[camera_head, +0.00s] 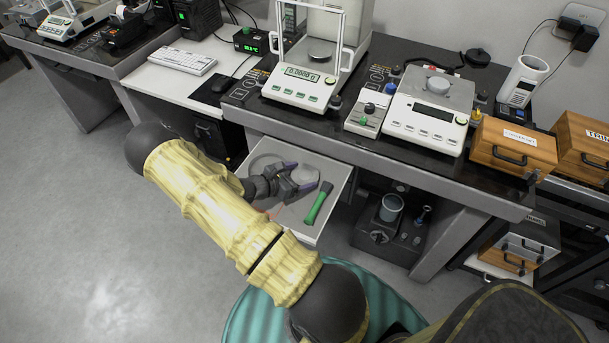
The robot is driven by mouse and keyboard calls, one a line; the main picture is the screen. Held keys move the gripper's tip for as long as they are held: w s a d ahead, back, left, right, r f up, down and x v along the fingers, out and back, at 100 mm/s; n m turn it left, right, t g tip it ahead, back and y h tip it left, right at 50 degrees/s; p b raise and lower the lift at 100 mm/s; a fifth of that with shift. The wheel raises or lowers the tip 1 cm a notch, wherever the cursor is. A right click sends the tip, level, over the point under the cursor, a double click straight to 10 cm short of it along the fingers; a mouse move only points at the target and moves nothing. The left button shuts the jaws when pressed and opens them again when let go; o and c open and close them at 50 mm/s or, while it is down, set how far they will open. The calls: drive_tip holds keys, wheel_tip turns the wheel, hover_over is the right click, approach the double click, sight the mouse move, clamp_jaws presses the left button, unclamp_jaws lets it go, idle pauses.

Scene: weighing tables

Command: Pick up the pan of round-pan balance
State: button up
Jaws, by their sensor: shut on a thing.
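I cannot tell whether the pan is lifted off the drawer floor. A balance with a glass draft shield (300,88) stands on the bench above, with a round pan (322,51) inside. Another balance (428,115) stands to its right, with a round piece on its square top.
A green-handled tool (318,203) lies right of my gripper in the drawer. Wooden boxes (512,147) stand on the bench at right. The floor at left is clear.

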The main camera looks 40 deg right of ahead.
sight(300, 178)
drive_tip(key=shift+s+a+f, duration=0.1)
drive_tip(key=shift+s+f, duration=0.1)
wheel_tip(300, 178, up, 10)
drive_tip(key=shift+w+r+p, duration=0.1)
drive_tip(key=shift+w+p, duration=0.05)
drive_tip(key=shift+p, duration=0.15)
drive_tip(key=shift+c, duration=0.2)
drive_tip(key=w+a+n+t+y, duration=0.1)
drive_tip(key=a+n+t, duration=0.2)
drive_tip(key=a, duration=0.5)
drive_tip(key=w+a+f+n+t+y, duration=0.1)
drive_tip(key=w+a+n+t, duration=0.1)
drive_tip(key=a, duration=0.7)
drive_tip(key=w+a+n+t+y, duration=0.1)
drive_tip(key=w+a+n+t, duration=0.1)
drive_tip(key=a, duration=0.7)
drive_tip(key=n+t, duration=0.1)
drive_tip(key=t, duration=0.1)
drive_tip(key=shift+f+n+t, duration=0.25)
drive_tip(key=shift+n+t, duration=0.05)
drive_tip(key=shift+t, duration=0.1)
drive_tip(key=shift+w, duration=0.1)
